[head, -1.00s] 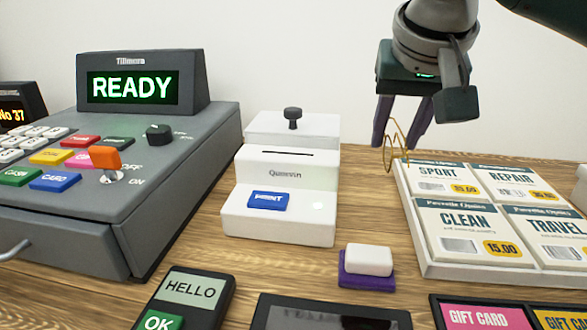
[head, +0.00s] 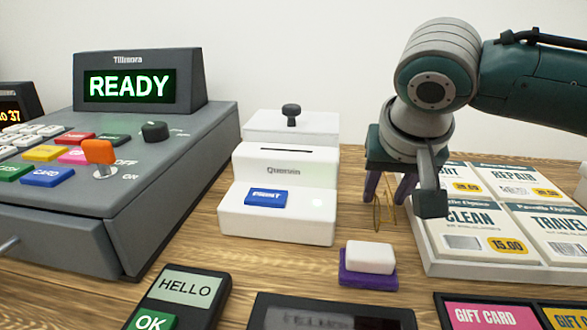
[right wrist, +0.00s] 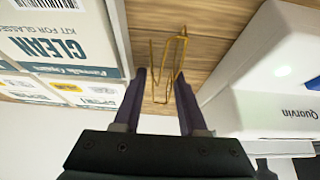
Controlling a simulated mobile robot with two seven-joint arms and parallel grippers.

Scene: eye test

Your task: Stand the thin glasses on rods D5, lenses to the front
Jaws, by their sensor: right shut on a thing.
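The thin glasses, a fine gold wire frame, hang at the fingertips of my right gripper (head: 385,197). In the head view the glasses (head: 378,213) are between the white printer-like box and the tray of cards, low over the wooden counter. In the right wrist view the glasses (right wrist: 168,48) extend beyond the purple fingers of the gripper (right wrist: 160,78), which is shut on them. I cannot tell whether they touch the counter. No rods marked D5 show in either view. My left gripper is not in view.
The white Quorvin box (head: 283,215) stands to the left. The white card tray (head: 500,272) is close on the right. A white block on a purple base (head: 369,260) lies in front. A grey till (head: 160,190) fills the left. Some counter (head: 345,180) is bare between box and tray.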

